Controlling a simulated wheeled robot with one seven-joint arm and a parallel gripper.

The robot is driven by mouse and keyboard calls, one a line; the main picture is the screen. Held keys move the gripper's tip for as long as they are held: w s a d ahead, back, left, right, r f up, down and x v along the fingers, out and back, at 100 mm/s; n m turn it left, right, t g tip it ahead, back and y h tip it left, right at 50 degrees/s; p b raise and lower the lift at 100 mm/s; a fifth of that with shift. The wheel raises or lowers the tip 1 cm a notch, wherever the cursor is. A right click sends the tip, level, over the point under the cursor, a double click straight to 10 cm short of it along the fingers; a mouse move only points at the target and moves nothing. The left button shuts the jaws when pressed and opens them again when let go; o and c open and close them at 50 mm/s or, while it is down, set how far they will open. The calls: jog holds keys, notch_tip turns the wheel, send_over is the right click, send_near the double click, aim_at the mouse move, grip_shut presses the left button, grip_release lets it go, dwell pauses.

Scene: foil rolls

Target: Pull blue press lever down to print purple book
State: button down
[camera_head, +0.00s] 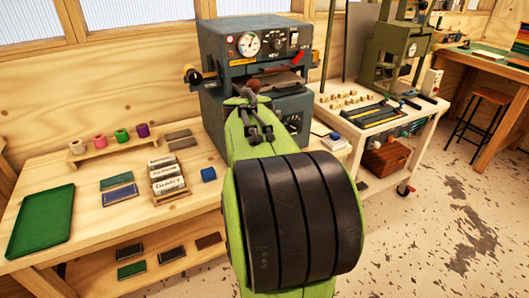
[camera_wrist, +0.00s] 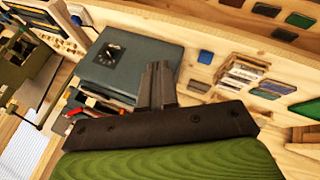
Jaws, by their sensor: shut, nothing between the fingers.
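The blue-grey press (camera_head: 255,45) stands at the back of the wooden bench, with a round gauge on its front. It also shows in the wrist view (camera_wrist: 125,60). A dark bar with a yellowish part (camera_head: 203,75) sticks out at its left; I cannot tell whether this is the lever. A red-tipped handle (camera_head: 315,57) shows at its right. My gripper (camera_head: 250,92) is in front of the press opening, fingers together and empty; they also show in the wrist view (camera_wrist: 158,72). My arm hides part of the press front. I cannot make out a purple book in the press.
Several foil rolls, one purple (camera_head: 143,131), stand on a wooden rack at the left. A green tray (camera_head: 40,222), flat books (camera_head: 119,190), a type holder (camera_head: 167,172) and a blue block (camera_head: 208,174) lie on the bench. A white cart (camera_head: 375,125) stands at the right.

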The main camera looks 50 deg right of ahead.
jog(key=s+a+r, duration=0.1)
jog(key=s+a+r+p, duration=0.1)
jog(key=s+a+r, duration=0.1)
jog(key=shift+a+r, duration=0.15)
jog(key=shift+r, duration=0.1)
jog(key=shift+w, duration=0.1)
dwell(1.1)
